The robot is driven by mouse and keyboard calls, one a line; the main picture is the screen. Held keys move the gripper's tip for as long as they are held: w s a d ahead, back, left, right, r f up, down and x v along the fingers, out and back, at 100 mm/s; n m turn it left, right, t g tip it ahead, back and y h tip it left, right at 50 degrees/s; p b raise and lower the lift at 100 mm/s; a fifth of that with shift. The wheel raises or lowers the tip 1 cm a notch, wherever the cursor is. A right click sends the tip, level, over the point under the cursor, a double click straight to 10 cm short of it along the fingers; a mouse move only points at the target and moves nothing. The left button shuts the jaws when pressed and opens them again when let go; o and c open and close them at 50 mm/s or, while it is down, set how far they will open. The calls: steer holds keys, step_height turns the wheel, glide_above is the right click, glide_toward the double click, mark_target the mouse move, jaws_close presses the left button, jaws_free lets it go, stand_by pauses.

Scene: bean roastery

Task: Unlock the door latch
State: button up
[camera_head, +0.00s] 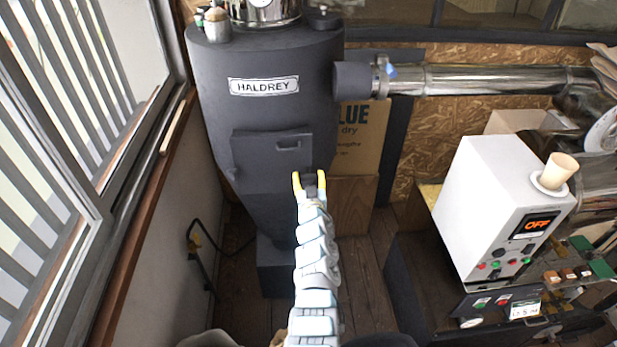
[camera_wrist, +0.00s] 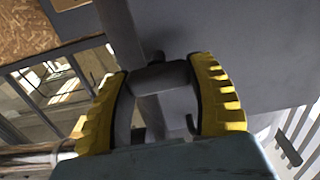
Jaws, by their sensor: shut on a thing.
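The dark grey machine labelled HALDREY (camera_head: 265,60) has a flat rectangular door (camera_head: 262,152) on its front, which lies flush against the body. My gripper (camera_head: 309,180) is at the door's lower right edge. In the wrist view, the yellow-padded fingers of my gripper (camera_wrist: 160,88) are closed on a grey cylindrical latch handle (camera_wrist: 160,77), one finger on each side. The latch is mostly hidden by my gripper in the head view, so its locked state cannot be told.
A steel pipe (camera_head: 480,80) runs right from the machine. A white control box (camera_head: 500,210) reading OFF stands at the right. A windowed wall (camera_head: 75,150) is close on the left, with a black bent rod (camera_head: 200,255) below. Some wooden floor (camera_head: 365,280) is clear.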

steer(key=n+b, duration=0.1)
steer(key=n, duration=0.4)
steer(key=shift+a, duration=0.2)
steer(key=n+b, duration=0.1)
steer(key=n, duration=0.2)
steer(key=shift+f+n, duration=0.15)
steer(key=shift+n, duration=0.25)
steer(key=n+b, duration=0.2)
steer(key=n, duration=0.2)
steer(key=shift+f+n, duration=0.15)
steer(key=shift+n, duration=0.15)
steer(key=shift+n+b, duration=0.65)
steer(key=shift+n, duration=1.35)
steer(key=o, duration=1.2)
steer(key=shift+s, duration=0.15)
